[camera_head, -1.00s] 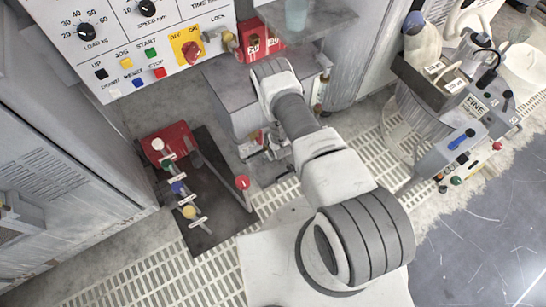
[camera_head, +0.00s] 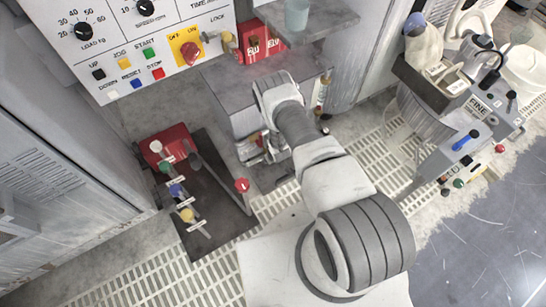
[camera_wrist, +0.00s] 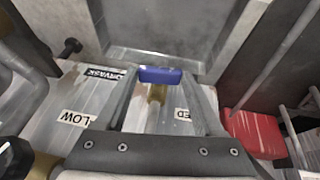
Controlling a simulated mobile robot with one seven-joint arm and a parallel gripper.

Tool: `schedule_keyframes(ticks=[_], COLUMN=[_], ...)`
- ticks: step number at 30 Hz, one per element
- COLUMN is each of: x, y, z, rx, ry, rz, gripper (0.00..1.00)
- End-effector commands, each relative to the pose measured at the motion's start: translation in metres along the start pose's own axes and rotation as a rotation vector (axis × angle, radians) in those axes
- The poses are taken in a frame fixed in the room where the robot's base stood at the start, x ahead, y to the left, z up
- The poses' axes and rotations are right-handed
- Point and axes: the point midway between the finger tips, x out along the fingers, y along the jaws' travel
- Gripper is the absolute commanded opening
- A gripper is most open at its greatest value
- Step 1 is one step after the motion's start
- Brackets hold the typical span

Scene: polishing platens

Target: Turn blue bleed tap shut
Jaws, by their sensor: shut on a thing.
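The blue bleed tap (camera_wrist: 160,75) is a short blue handle on a brass-coloured stem in the wrist view. Its handle lies crosswise between my fingertips. My gripper (camera_wrist: 160,82) is shut on it, with one finger at each end of the handle. A label partly hidden by the right finger reads "ED" (camera_wrist: 184,114). In the head view my gripper (camera_head: 256,148) is beside the grey cabinet, and the tap there is hidden or too small to tell.
A "LOW" label (camera_wrist: 72,118) and a black knob (camera_wrist: 70,47) are left of my fingers. A red block (camera_wrist: 255,133) is close on the right. A dark rack with coloured knobs (camera_head: 215,200) stands left of my arm. A control panel (camera_head: 130,45) stands behind.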

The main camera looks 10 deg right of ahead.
Motion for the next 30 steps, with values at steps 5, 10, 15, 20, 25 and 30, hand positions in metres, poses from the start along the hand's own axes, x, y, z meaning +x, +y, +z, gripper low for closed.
schedule_keyframes(ticks=[5, 10, 15, 20, 25, 30], x=[0.0, 0.0017, 0.0029, 0.0025, 0.0011, 0.0006], y=[-0.0004, 0.0013, 0.0027, 0.0034, 0.0028, 0.0026], z=[0.0, 0.0015, 0.0026, 0.0022, 0.0017, 0.0015], rx=[0.0, 0.015, 0.04, 0.054, 0.058, 0.057], ry=[0.0, -0.002, -0.003, -0.002, -0.002, -0.002], rz=[-0.001, -0.023, -0.075, -0.115, -0.134, -0.135], gripper=[0.14, 0.14, 0.14, 0.14, 0.14, 0.14])
